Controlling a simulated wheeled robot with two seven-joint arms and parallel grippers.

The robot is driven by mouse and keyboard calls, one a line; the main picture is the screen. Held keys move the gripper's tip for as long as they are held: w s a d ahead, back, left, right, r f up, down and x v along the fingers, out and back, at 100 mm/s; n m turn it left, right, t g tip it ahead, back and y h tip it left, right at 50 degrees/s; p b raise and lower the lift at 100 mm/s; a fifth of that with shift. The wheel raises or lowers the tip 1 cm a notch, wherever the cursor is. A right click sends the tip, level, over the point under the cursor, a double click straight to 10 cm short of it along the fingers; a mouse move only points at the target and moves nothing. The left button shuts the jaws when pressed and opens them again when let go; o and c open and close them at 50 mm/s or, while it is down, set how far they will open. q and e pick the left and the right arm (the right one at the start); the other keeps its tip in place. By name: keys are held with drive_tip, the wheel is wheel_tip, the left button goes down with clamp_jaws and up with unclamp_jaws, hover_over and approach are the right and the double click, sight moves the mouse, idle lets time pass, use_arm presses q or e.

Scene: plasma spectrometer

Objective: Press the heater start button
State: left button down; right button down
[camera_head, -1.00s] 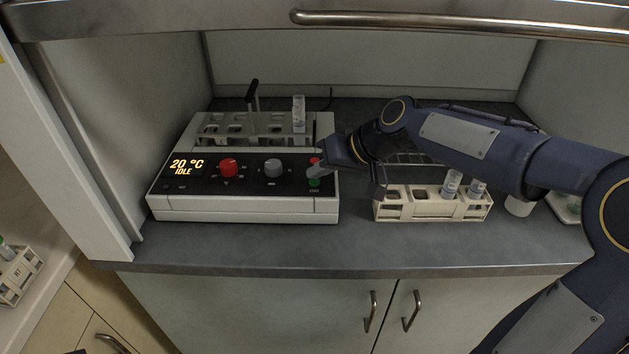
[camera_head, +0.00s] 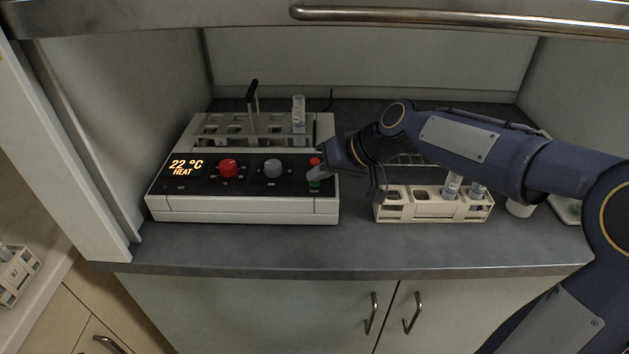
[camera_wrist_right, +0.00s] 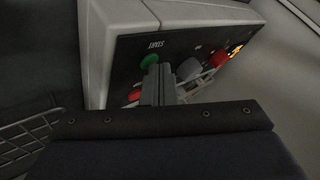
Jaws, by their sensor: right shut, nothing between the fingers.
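The heater (camera_head: 240,207) is a white block with a black front panel on the counter at left centre. Its display (camera_head: 186,168) reads 22 °C HEAT. The green start button (camera_head: 314,184) is at the panel's right end, below a red button (camera_head: 315,161). My right gripper (camera_head: 314,178) is shut and empty, its fingertips at the green button and partly covering it. In the right wrist view the green button (camera_wrist_right: 149,61) shows just beyond the shut fingertips (camera_wrist_right: 160,70); I cannot tell whether they touch. My left gripper is not in view.
The heater also has a red knob (camera_head: 228,168) and a grey knob (camera_head: 272,168). A tube (camera_head: 298,114) stands in its rack on top. A white rack (camera_head: 408,212) with tubes stands to the right under my arm. The counter front (camera_head: 250,250) is clear.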

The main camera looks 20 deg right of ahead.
drive_tip(key=shift+r+p, duration=0.6)
drive_tip(key=shift+r, duration=0.15)
wheel_tip(320, 180, up, 5)
drive_tip(key=p, duration=0.4)
drive_tip(key=shift+r, duration=0.1)
drive_tip(key=shift+s, duration=0.1)
idle(0.6)
drive_tip(key=s+d+f+m+h, duration=0.1)
drive_tip(key=s+f, duration=0.1)
drive_tip(key=s, duration=0.7)
drive_tip(key=s+d+f+h+p, duration=0.1)
drive_tip(key=s+d+f, duration=0.1)
drive_tip(key=s, duration=0.7)
drive_tip(key=s+d+f+m+h, duration=0.1)
drive_tip(key=s+d+f, duration=0.1)
drive_tip(key=s, duration=0.7)
drive_tip(key=shift+f+m+p, duration=0.3)
drive_tip(key=shift+f+p, duration=0.05)
drive_tip(key=shift+f, duration=0.25)
